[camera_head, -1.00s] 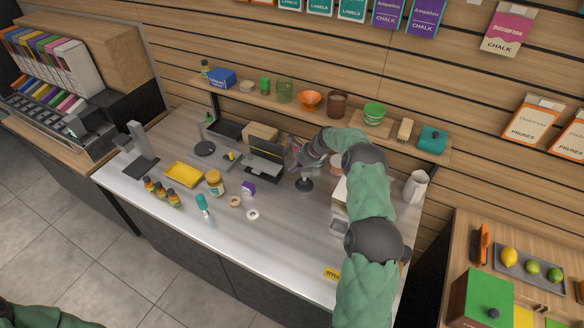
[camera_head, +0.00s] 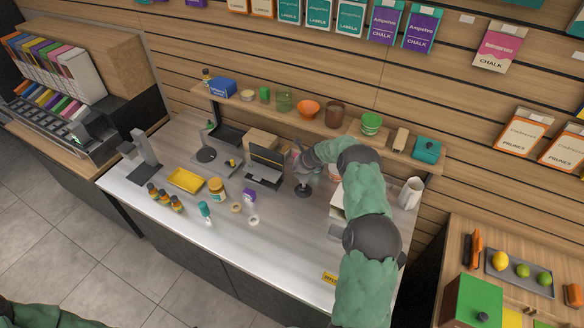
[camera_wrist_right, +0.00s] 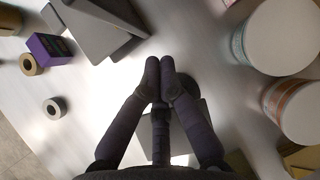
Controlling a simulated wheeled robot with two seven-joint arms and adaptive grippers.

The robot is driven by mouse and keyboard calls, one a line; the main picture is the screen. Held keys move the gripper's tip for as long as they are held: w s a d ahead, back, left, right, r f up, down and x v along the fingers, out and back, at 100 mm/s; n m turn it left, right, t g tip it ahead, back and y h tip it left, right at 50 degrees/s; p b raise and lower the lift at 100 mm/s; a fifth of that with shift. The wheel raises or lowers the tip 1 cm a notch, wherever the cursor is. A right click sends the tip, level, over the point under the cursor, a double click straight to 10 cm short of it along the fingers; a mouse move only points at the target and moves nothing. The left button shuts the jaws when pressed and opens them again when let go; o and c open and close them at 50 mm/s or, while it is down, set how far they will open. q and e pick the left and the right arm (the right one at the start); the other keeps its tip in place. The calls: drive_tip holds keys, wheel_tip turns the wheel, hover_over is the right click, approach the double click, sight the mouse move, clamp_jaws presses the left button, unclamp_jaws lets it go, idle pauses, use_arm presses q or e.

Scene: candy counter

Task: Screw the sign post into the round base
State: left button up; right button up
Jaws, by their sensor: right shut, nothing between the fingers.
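A dark round base (camera_head: 303,191) stands on the grey counter right of its middle, with a short dark upright above it. My right gripper (camera_head: 299,160) is just above it, pointing down. In the right wrist view the right gripper (camera_wrist_right: 161,72) has its fingertips together with nothing held between them. A dark disc, the round base (camera_wrist_right: 183,88), shows partly behind the fingers, and a dark upright bar shows between them. I cannot tell whether this bar is the sign post or how it meets the base. My left gripper is out of view; only my left sleeve shows at bottom left.
A dark stand (camera_head: 266,164) is left of the right gripper. A purple box (camera_head: 249,194) and tape rings (camera_head: 253,219) lie in front. Two round pale-topped containers (camera_wrist_right: 283,38) are close on the right.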

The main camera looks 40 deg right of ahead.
drive_tip(key=shift+o, duration=1.3)
drive_tip(key=s+f, duration=0.2)
drive_tip(key=f, duration=0.1)
drive_tip(key=shift+d, duration=0.35)
drive_tip(key=shift+d+r, duration=0.1)
drive_tip(key=shift+r, duration=0.55)
drive_tip(key=v, duration=0.3)
drive_tip(key=w+v, duration=0.1)
drive_tip(key=v, duration=0.3)
drive_tip(key=r+v, duration=0.1)
drive_tip(key=v, duration=0.2)
drive_tip(key=shift+d+r, duration=0.2)
drive_tip(key=shift+r, duration=0.05)
drive_tip(key=shift+a+r, duration=0.1)
drive_tip(key=shift+r, duration=0.5)
drive_tip(key=shift+s+r, duration=0.2)
drive_tip(key=shift+r, duration=0.05)
